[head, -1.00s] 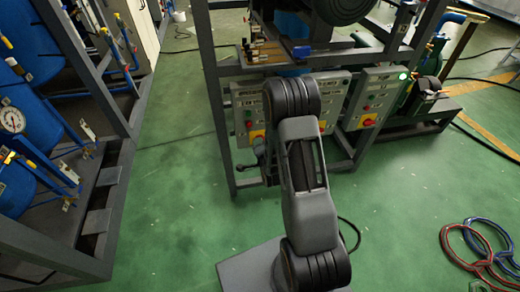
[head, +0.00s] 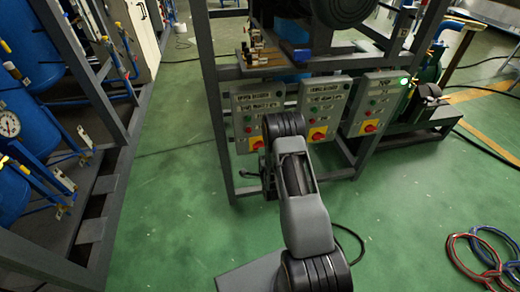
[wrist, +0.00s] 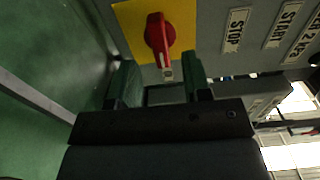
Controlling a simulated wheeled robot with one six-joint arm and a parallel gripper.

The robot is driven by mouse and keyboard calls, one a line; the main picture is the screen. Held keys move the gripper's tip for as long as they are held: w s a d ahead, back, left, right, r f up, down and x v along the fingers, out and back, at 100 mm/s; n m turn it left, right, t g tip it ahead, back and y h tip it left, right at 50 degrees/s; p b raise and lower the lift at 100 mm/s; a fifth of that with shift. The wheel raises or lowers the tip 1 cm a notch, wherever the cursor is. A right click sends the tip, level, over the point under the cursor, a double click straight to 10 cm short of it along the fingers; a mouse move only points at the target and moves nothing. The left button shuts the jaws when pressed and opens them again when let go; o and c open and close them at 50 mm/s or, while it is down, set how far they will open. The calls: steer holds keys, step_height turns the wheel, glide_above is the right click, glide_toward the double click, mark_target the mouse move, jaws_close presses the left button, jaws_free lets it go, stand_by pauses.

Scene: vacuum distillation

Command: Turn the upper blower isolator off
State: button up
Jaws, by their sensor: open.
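A red rotary isolator knob (wrist: 160,38) on a yellow plate (wrist: 132,24) shows at the top of the wrist view. Its grip lies roughly up-down in the picture. My gripper (wrist: 160,78) is open and empty, with one dark green finger on each side below the knob. The knob sits just beyond the fingertips, and I see no contact. In the head view, red-on-yellow isolators show on the left panel (head: 257,143), middle panel (head: 317,134) and right panel (head: 369,127). My arm hides the gripper there, and I cannot tell which isolator it faces.
STOP (wrist: 236,30) and START (wrist: 284,24) labels sit beside the knob. The panels hang on a grey frame (head: 214,110). Blue tanks (head: 35,45) stand in a rack at left. Coiled hoses (head: 480,255) lie at lower right. Green floor (head: 165,215) is clear at left.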

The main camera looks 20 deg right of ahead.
steer(key=shift+w+d, duration=0.25)
steer(key=shift+w, duration=0.9)
steer(key=shift+w+d, duration=0.25)
steer(key=shift+w, duration=0.9)
jaws_close()
